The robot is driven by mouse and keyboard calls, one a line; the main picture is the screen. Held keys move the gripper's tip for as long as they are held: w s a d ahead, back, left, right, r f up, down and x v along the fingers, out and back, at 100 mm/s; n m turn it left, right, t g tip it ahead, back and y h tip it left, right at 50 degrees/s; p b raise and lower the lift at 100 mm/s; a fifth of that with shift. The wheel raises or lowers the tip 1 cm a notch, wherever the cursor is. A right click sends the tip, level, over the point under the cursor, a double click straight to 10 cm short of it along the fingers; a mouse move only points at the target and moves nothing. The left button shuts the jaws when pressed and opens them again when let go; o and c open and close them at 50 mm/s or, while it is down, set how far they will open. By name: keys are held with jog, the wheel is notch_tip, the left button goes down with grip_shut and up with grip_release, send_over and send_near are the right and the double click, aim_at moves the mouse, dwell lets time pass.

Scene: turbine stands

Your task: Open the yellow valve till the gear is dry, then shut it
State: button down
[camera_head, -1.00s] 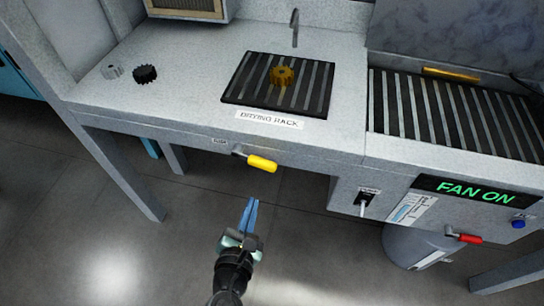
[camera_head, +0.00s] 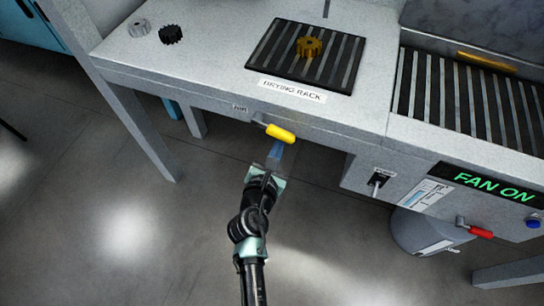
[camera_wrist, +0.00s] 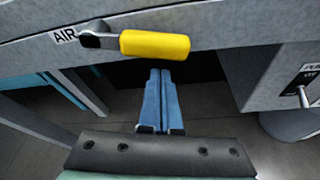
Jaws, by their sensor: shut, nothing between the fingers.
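The yellow valve handle (camera_head: 279,133) sticks out from the front edge of the bench, beside a small "AIR" label, and points sideways to the right. In the wrist view the yellow valve handle (camera_wrist: 155,44) is close above the fingertips. My gripper (camera_head: 276,150) is just below and in front of the handle. In the wrist view its two blue fingers (camera_wrist: 160,74) are together with nothing between them. I see a gap between fingers and handle, though contact is hard to judge. The golden-brown gear (camera_head: 309,47) lies on the drying rack (camera_head: 262,62); I cannot tell whether it is wet.
A grey gear (camera_head: 139,27) and a black gear (camera_head: 171,34) sit on the bench at left. At right are a slatted grate, a green "FAN ON" display (camera_head: 486,184), a switch (camera_head: 377,180), a red handle (camera_head: 480,233) and a blue button (camera_head: 532,223). The floor in front is open.

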aim_at(284, 140)
jog(key=shift+s+d+r, duration=0.1)
jog(key=shift+d+r, duration=0.1)
jog(key=shift+r, duration=0.55)
jog(key=shift+r+p, duration=0.1)
jog(key=shift+p, duration=0.2)
jog(key=r+n+p, duration=0.1)
jog(key=p, duration=0.1)
jog(key=r+n+h+p, duration=0.1)
jog(key=p, duration=0.1)
jog(key=shift+s+d+p, duration=0.1)
jog(key=shift+d+p, duration=0.2)
jog(key=shift+p, duration=0.05)
jog(key=shift+f, duration=0.1)
